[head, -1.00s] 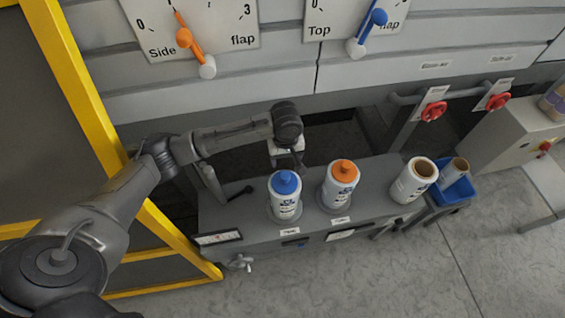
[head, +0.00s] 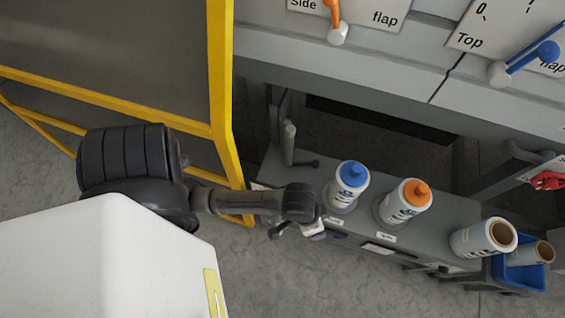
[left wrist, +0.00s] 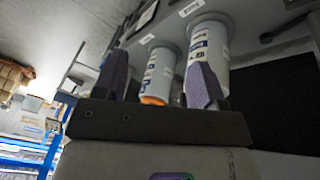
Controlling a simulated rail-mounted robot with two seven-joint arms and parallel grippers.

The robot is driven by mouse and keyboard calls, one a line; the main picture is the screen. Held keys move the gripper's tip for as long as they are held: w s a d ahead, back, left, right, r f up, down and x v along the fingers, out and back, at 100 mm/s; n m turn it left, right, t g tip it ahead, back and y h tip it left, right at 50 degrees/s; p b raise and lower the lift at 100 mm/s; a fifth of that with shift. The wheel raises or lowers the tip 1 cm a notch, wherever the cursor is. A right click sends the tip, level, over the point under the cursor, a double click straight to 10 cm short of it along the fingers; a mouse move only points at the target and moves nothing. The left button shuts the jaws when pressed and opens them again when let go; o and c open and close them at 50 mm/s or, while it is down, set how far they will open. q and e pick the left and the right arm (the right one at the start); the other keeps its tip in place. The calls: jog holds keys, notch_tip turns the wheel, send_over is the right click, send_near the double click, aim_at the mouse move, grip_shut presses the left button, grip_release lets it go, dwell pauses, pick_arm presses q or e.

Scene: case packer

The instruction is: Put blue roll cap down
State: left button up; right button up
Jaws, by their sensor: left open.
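The blue cap (head: 353,173) sits on top of a white labelled roll (head: 342,199), which stands upright on the grey bench (head: 450,207). A matching roll with an orange cap (head: 416,192) stands to its right. My left gripper (head: 317,232) is at the bench's front edge, left of and nearer than the blue-capped roll. In the left wrist view its purple fingers (left wrist: 160,82) are spread. The orange cap (left wrist: 154,100) shows beyond the gap, and a nearer roll (left wrist: 207,45) is partly behind one finger. Nothing is visibly gripped. My right gripper is out of view.
An uncapped roll (head: 470,241) stands at the bench's right end, beside a blue bin (head: 528,274) holding another roll. A yellow frame (head: 221,90) stands at the left. A handle (head: 290,142) rises from the bench's left end.

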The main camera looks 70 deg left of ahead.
pick_arm(q)
jog(key=s+a+r+m+y, duration=0.1)
jog(key=s+a, duration=0.2)
jog(key=s, duration=0.5)
jog(key=shift+a+m+y, duration=0.3)
jog(key=shift+a+y, duration=0.05)
jog(key=shift+y, duration=0.05)
jog(key=shift+r, duration=0.1)
